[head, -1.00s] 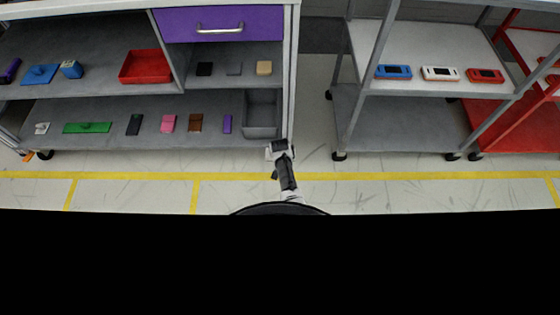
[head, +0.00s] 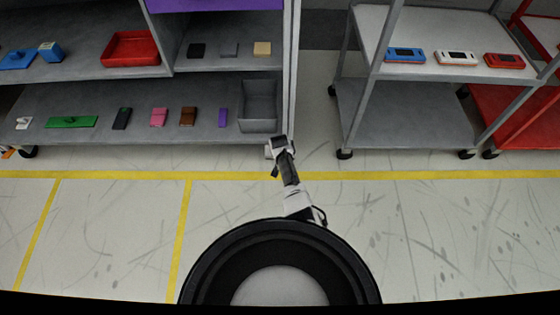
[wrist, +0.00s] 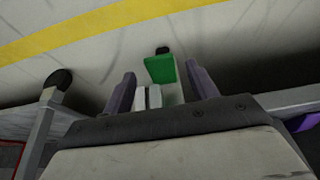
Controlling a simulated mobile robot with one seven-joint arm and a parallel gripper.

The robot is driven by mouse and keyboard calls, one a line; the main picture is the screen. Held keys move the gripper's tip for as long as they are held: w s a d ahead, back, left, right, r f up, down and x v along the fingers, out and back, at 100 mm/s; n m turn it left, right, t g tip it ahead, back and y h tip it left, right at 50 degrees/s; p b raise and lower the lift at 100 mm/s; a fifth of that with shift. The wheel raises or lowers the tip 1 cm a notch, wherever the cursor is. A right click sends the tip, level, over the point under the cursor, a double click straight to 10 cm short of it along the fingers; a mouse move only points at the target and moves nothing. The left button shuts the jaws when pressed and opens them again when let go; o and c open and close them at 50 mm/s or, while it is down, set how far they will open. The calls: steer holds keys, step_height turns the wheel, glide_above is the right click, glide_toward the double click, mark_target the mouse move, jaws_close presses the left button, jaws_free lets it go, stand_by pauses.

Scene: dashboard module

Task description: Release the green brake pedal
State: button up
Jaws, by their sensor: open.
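The green brake pedal (wrist: 160,69) shows in the wrist view as a green block in front of a black wheel. It lies between the two fingertips of my gripper (wrist: 162,72), with visible gaps at both sides. The fingers are open and hold nothing. A pale grey piece (wrist: 147,98) shows between the fingers below the pedal. In the head view my gripper (head: 276,150) is low at the right end of the grey shelf unit (head: 291,80). The pedal is hidden there behind my arm. I cannot tell whether it is pressed or raised.
A grey two-tier cart (head: 345,95) with blue, white and red devices stands to the right, with a red cart (head: 505,115) beyond. The shelf unit holds a red tray (head: 133,47) and a grey bin (head: 259,105). The floor in front, with yellow lines (head: 400,175), is clear.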

steer(key=shift+b+x, duration=0.55)
steer(key=shift+x, duration=0.2)
